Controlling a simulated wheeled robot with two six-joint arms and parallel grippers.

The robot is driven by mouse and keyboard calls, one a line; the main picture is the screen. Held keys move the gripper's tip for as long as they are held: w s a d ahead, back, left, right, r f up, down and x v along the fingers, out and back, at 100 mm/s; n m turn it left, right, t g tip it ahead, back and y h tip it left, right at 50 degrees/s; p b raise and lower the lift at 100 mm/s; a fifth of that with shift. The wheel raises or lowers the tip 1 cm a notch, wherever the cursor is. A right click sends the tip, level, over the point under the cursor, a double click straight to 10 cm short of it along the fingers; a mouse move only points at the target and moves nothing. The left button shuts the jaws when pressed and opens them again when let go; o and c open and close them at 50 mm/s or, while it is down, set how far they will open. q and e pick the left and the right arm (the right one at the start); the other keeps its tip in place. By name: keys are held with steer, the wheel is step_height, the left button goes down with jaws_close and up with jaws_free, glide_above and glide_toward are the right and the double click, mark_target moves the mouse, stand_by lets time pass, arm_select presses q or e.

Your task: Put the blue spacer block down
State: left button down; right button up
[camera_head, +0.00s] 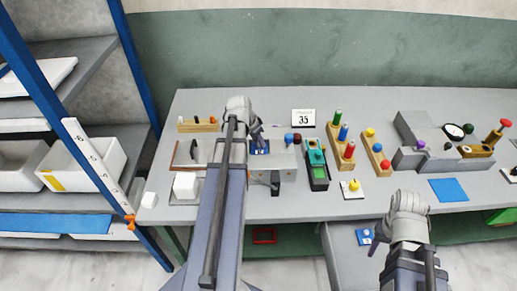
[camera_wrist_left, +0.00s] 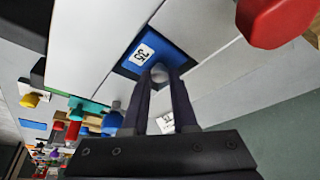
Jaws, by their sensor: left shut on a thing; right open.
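The blue spacer block (camera_wrist_left: 140,62) carries a white label reading 35 and a round grey knob. In the left wrist view both fingers of my left gripper (camera_wrist_left: 160,75) close on that knob. The block lies within a dark-edged gap between pale grey surfaces; whether it rests on the bottom cannot be told. In the head view the blue block (camera_head: 260,148) shows at the grey press (camera_head: 284,163), under my left gripper (camera_head: 258,138), partly hidden by it. My right gripper (camera_head: 376,238) is open and empty, low in front of the bench's front edge.
A card reading 35 (camera_head: 303,118) stands behind the press. A green-and-black device (camera_head: 316,165), wooden peg blocks (camera_head: 376,153) and a yellow-knobbed white plate (camera_head: 352,189) stand to the right. A blue mat (camera_head: 449,189) lies bare at right.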

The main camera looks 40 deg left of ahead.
arm_select(q)
steer(key=shift+f+b, duration=0.9)
steer(key=shift+f, duration=0.45)
steer(key=shift+f, duration=0.15)
steer(key=c, duration=1)
jaws_free()
steer(key=p+v, duration=1.1)
steer(key=v, duration=0.1)
steer(key=shift+r, duration=0.25)
